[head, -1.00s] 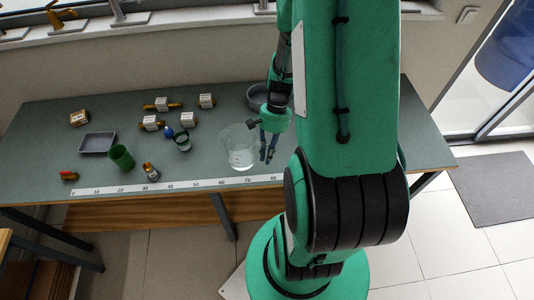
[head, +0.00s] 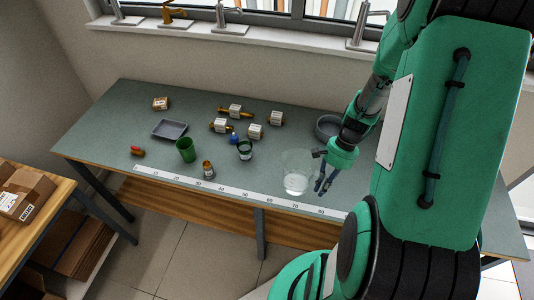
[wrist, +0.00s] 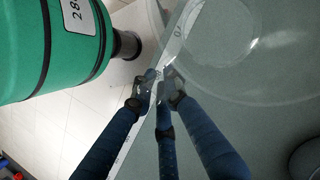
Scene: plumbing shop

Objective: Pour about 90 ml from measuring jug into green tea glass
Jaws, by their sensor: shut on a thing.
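The clear measuring jug (head: 297,174) stands upright on the bench near its front edge, with what looks like clear liquid low inside. Its transparent wall and rim show large in the wrist view (wrist: 225,55). My gripper (head: 322,186) is at the jug's right side, its blue fingers closed together there; the wrist view shows the fingertips (wrist: 160,90) closed on a clear part of it. A small greenish see-through glass (head: 245,151) stands left of the jug. A taller solid green cup (head: 186,150) stands farther left. I cannot tell either one's contents.
A white measuring strip (head: 230,191) runs along the bench's front edge. A brass fitting (head: 208,170) stands between cup and glass. Boxed valves (head: 221,126), a blue item (head: 233,138), a grey tray (head: 169,129) and a grey bowl (head: 328,127) lie behind.

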